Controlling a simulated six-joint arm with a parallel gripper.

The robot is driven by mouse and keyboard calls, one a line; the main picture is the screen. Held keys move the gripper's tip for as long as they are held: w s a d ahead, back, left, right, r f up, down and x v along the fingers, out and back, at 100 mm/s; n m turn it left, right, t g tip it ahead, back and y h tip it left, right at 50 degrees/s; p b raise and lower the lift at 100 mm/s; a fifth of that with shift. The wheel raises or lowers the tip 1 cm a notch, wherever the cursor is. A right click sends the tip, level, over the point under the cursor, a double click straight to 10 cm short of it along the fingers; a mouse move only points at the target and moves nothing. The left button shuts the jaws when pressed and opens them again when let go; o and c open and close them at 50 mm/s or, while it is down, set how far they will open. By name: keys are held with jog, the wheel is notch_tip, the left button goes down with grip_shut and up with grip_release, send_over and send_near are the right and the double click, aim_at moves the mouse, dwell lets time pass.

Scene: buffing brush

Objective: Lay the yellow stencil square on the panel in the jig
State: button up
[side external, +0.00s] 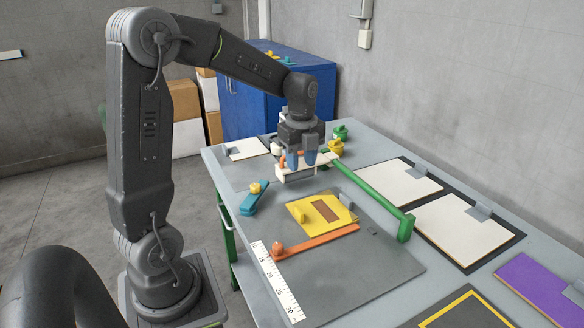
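The yellow stencil (308,221) lies flat on a grey board (375,278) on the table, with a grey tab on its right corner. A brown rectangle shows in its middle; I cannot tell whether this is a panel beneath it. An orange bar (318,242) lies along its near side, and a green rail (368,188) stands behind it to the right. My gripper (301,160) points down beyond the stencil, clear of it.
A blue clamp-like piece (251,200) with a yellow knob and a white ruler (275,282) are left of the stencil. White panels (398,188) and a purple panel (540,287) lie right. A yellow-outlined dark square (463,312) at the front looks empty. Green and yellow knobs (336,146) stand behind.

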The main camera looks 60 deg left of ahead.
jog(key=s+d+r+n+t, duration=0.2)
jog(key=s+d+r+n, duration=0.1)
jog(key=s+d+n, duration=0.4)
jog(key=s+d+r+n+t, duration=0.3)
jog(key=s+d+n, duration=0.5)
jog(key=d+n, duration=0.1)
jog(key=shift+d+r+n, duration=0.2)
jog(key=shift+d+n, duration=0.15)
jog(key=shift+n, duration=0.45)
jog(key=shift+o, duration=0.3)
jog(key=shift+w, duration=0.1)
